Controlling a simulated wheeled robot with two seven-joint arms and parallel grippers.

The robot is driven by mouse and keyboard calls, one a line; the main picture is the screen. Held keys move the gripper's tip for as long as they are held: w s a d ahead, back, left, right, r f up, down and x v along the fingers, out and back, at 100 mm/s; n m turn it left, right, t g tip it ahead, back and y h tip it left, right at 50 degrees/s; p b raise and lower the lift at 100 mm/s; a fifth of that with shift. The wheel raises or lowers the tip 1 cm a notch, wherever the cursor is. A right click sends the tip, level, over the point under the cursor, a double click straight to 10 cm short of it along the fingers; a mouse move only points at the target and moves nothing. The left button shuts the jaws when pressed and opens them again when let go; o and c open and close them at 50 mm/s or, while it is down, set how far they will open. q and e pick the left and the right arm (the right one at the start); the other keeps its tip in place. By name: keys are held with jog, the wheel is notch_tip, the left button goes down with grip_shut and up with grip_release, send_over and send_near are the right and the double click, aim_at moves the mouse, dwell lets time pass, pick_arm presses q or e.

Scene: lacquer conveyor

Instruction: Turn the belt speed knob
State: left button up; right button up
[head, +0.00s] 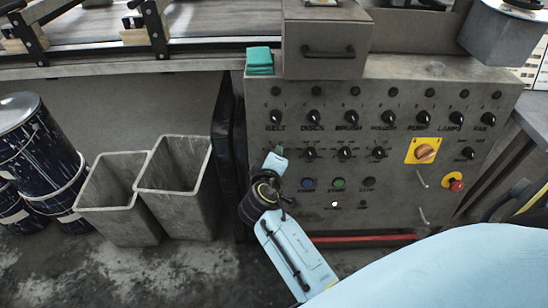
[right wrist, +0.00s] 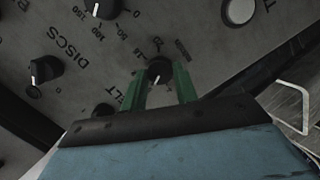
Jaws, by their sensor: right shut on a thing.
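The control panel (head: 400,100) stands in front of me with rows of black knobs. The belt speed knob (right wrist: 159,70) is a small black knob with a printed scale in the right wrist view, next to the BELT lettering. My right gripper (right wrist: 160,80) has its two green fingers on either side of this knob and is shut on it. In the head view my right gripper (head: 275,163) is at the panel's left side, below the BELT label (head: 277,128), and hides the knob. My left gripper is not in view.
The neighbouring discs knob (head: 310,153) is close on the right. A yellow-plated rotary switch (head: 424,150) and a red stop button (head: 455,183) are farther right. Grey bins (head: 178,180) and dark drums (head: 35,140) stand left on the floor.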

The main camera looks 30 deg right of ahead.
dwell(0.5)
jog(key=o, duration=1)
jog(key=shift+c, duration=0.2)
jog(key=shift+a, duration=0.1)
pick_arm(q)
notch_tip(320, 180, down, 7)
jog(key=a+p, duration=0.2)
jog(key=p, duration=0.1)
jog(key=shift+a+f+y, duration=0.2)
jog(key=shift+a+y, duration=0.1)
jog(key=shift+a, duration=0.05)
pick_arm(e)
jog(key=v, duration=1.3)
jog(key=shift+s, duration=0.2)
